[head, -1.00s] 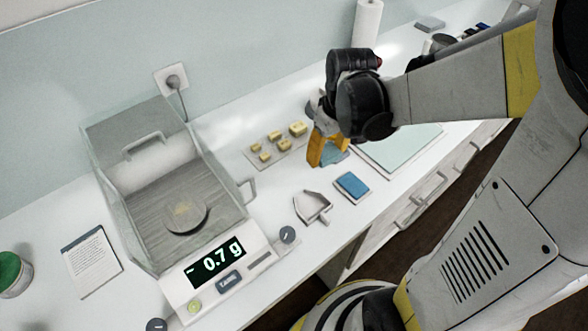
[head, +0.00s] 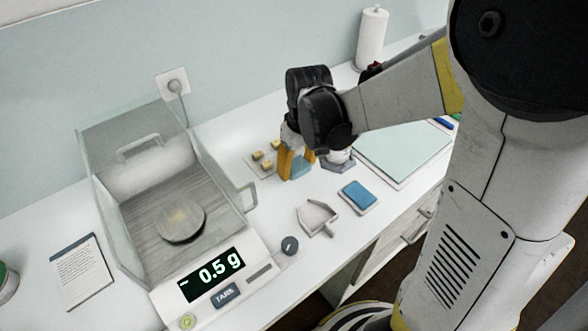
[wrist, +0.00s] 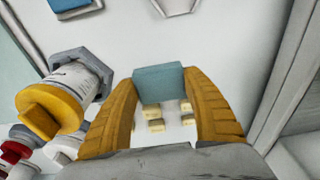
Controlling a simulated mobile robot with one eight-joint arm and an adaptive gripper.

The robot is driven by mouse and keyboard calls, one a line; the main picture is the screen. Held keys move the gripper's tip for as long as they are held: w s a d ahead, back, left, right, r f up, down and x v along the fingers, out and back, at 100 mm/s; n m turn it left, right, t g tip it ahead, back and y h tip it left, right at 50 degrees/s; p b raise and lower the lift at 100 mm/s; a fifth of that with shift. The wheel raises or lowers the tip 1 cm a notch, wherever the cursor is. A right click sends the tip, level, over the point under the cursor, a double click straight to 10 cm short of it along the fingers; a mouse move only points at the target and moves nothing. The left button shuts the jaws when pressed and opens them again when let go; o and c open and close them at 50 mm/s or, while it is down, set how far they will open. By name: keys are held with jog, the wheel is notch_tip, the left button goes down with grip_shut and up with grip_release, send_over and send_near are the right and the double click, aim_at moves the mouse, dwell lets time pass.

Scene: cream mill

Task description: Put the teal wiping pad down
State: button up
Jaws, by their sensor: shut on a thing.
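My gripper (head: 298,168) is shut on a teal wiping pad (head: 302,169). In the wrist view the teal pad (wrist: 160,83) is between the two yellow fingers (wrist: 162,108) at their tips. In the head view the pad is close to the white counter, between the small yellow blocks (head: 264,160) and a blue pad (head: 358,194) in a shallow holder. I cannot tell whether the teal pad touches the counter.
A scoop (head: 317,217) lies in front of my gripper. A bottle with a yellow cap (wrist: 50,110) stands close beside the fingers. A pale green mat (head: 402,152) lies to the right.

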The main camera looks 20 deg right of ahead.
aim_at(297, 174)
jog(key=shift+f+b, duration=0.7)
jog(key=shift+f, duration=0.95)
jog(key=shift+f, duration=0.1)
jog(key=shift+f, duration=0.15)
jog(key=o, duration=1.3)
jog(key=shift+o, duration=0.2)
